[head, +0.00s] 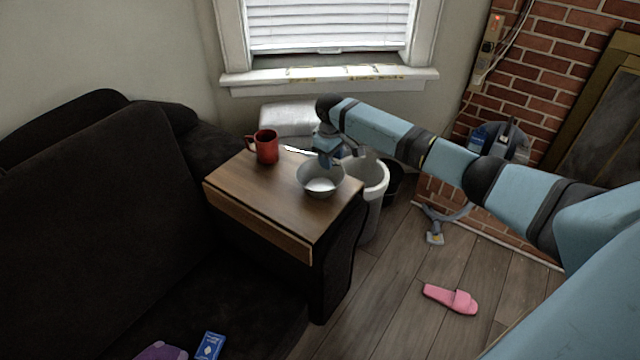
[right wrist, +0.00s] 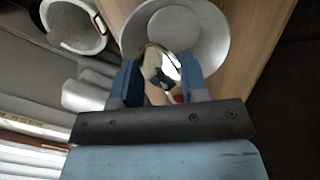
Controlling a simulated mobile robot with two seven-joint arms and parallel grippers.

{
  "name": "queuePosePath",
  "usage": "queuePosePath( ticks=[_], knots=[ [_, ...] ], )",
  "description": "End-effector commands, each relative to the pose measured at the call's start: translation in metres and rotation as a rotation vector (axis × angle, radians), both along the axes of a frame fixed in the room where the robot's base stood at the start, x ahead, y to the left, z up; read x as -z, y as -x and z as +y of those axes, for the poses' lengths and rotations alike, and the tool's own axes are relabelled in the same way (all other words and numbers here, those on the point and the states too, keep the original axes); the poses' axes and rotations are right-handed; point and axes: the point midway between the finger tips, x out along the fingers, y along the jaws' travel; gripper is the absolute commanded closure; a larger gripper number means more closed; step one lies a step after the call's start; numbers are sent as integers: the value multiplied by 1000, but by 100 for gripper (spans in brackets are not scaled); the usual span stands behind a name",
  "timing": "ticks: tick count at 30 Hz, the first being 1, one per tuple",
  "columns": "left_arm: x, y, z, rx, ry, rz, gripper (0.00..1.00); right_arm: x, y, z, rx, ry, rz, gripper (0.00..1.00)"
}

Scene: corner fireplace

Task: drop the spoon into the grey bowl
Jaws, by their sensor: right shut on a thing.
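The grey bowl (head: 320,187) stands upright on the near right part of the small wooden side table (head: 262,190). In the right wrist view the bowl (right wrist: 215,32) lies just beyond my fingertips. My right gripper (head: 326,158) is above the bowl's far side, pointing down. In the right wrist view my right gripper (right wrist: 160,82) is shut on the spoon (right wrist: 158,66), whose shiny metal shows between the fingers. My left gripper is in neither view.
A red mug (head: 267,146) stands on the table's far left. A white bin (head: 373,185) is right of the table, below my arm. A dark sofa (head: 90,210) is at left. A pink slipper (head: 451,298) lies on the floor.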

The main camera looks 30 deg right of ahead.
Motion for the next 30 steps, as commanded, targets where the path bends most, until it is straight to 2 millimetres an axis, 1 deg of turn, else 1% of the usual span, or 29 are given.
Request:
queuePosePath(
  ticks=[1, 6, 9, 14, 22, 23, 24, 26, 30],
  knots=[
    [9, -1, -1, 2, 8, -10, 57, 15, 0, 0, 0, 1, 0, 82],
    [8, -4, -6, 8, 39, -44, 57, 33, 0, -1, 2, 1, 0, 82],
    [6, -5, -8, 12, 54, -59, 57, 39, 0, -1, 2, 1, 0, 82],
    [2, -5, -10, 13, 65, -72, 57, 43, 0, 0, 2, 1, 0, 82],
    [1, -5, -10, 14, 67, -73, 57, 42, 0, 0, 1, 1, 0, 82],
    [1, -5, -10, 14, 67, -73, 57, 42, 0, 0, 1, 1, 0, 53],
    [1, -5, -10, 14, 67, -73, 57, 42, 0, 0, 1, 1, 0, 43],
    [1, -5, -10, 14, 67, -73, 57, 42, 0, 0, 1, 0, 0, 30],
    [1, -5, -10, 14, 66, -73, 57, 42, 0, 0, 1, 0, 0, 30]
  ],
)
